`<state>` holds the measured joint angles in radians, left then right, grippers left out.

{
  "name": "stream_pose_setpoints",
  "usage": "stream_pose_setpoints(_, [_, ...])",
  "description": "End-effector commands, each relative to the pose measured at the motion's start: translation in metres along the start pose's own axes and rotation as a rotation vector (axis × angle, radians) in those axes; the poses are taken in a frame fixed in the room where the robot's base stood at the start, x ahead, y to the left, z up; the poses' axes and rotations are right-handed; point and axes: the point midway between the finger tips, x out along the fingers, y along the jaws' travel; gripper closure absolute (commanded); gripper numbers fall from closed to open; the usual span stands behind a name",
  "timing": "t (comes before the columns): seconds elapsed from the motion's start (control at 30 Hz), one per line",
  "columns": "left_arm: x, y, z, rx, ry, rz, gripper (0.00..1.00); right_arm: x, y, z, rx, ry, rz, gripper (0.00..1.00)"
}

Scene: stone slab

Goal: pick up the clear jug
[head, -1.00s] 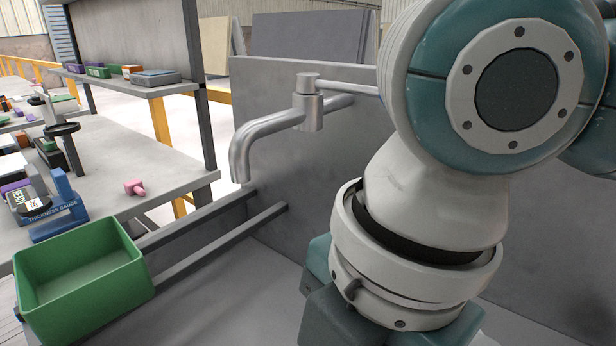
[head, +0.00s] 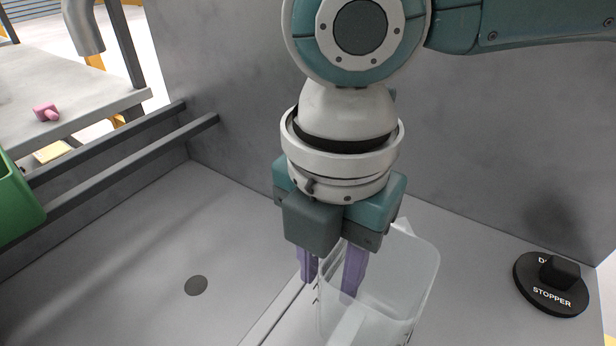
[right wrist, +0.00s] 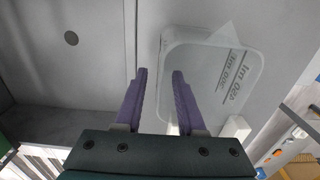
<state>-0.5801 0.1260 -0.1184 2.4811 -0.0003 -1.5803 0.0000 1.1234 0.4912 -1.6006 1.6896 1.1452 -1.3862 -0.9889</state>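The clear jug (head: 405,275) stands in the grey sink, a see-through container with dark markings, seen in part. In the right wrist view, the jug (right wrist: 222,75) lies right of centre with its printed marks showing. My right gripper (head: 331,280) points down at the jug's left side, its two purple fingers apart. I cannot tell whether a finger is inside the jug. My left gripper is not in view.
A black sink stopper (head: 551,283) sits at the right. A drain hole (head: 196,286) is in the bare sink floor at left. Part of a green bin (head: 15,205) and a faucet spout (head: 84,25) show at the left. The sink's back wall rises behind my arm.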

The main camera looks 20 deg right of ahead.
Motion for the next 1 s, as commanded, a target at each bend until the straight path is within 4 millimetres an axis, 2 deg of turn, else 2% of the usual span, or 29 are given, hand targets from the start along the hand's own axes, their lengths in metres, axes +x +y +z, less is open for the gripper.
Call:
stream_pose_setpoints(0.2, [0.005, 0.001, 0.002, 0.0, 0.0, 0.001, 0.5, 0.035, 0.001, -0.003, 0.001, 0.0, -0.002, 0.61])
stream_pose_setpoints(0.3, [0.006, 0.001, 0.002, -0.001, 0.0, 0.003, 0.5, 0.046, 0.001, -0.002, 0.0, 0.0, -0.001, 0.61])
stream_pose_setpoints(0.57, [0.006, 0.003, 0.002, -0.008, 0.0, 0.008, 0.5, 0.049, 0.002, -0.002, -0.001, -0.001, 0.0, 0.61])
stream_pose_setpoints(0.9, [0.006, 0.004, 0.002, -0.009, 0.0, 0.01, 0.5, 0.048, 0.002, -0.002, 0.0, 0.0, 0.0, 0.97])
stream_pose_setpoints(1.0, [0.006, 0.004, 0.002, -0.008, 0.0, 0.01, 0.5, 0.048, 0.002, -0.002, 0.0, 0.0, 0.0, 1.0])
